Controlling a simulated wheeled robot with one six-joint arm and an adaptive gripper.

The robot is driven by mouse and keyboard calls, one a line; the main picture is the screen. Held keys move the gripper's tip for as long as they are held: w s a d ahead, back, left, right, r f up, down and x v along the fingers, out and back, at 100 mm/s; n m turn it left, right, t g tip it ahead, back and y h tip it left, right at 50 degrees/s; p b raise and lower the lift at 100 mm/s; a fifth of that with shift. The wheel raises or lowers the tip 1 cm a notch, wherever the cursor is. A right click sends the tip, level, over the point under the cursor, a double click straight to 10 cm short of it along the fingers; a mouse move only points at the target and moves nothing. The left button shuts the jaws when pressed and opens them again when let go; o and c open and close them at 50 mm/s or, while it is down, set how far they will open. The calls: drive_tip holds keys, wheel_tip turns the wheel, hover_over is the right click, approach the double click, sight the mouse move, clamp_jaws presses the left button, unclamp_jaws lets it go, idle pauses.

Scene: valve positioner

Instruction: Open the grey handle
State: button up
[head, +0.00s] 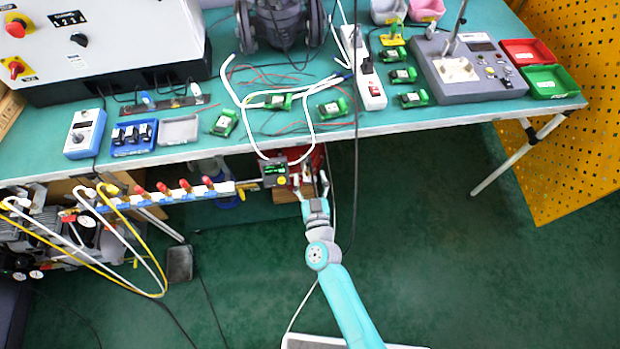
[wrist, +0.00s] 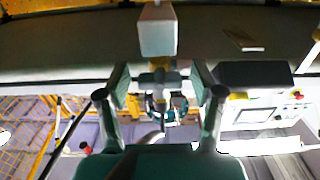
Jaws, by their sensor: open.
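In the wrist view, a pale grey block-shaped handle (wrist: 157,32) sits at the top centre, joined to a pale fitting (wrist: 160,76) with yellow and blue parts below it. My gripper (wrist: 162,84) is open, one finger on each side of this fitting, with gaps on both sides. The handle lies just beyond the fingertips, and nothing is held. In the head view, my gripper (head: 312,183) is just below the table's front edge, right of a small dark device with a green display (head: 274,172). The handle is too small to make out clearly there.
A valve row with red handles (head: 185,188) runs below the table edge at left. White tubes (head: 240,98) loop over the edge near the gripper, and a dark cable (head: 356,130) hangs to its right. The green floor (head: 450,230) at right is free.

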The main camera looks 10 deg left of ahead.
drive_tip(key=c, duration=1.2)
drive_tip(key=shift+o, duration=0.2)
drive_tip(key=shift+m, duration=0.8)
drive_tip(key=o, duration=1.2)
drive_tip(key=shift+c, duration=0.2)
drive_tip(key=v, duration=1.2)
